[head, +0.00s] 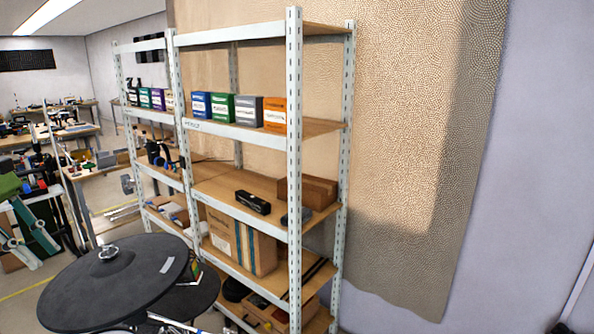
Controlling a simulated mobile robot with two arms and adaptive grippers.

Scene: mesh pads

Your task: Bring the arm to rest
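I can make out neither of my grippers in the head view. No arm link is clear enough to name as mine. A large round black drum pad (105,282) fills the lower left, with a silver wing nut (108,252) on top and a pale label near its right side. A second dark pad (190,300) sits lower and partly behind it. Silver rods (180,324) show at the bottom edge, cut off by the frame.
A metal shelf rack (294,170) stands in the middle, holding coloured boxes (222,107), a small black box (253,202) and cartons (240,243). A textured panel (420,150) hangs behind it. Cluttered workbenches (75,130) and green equipment (40,235) are at the left.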

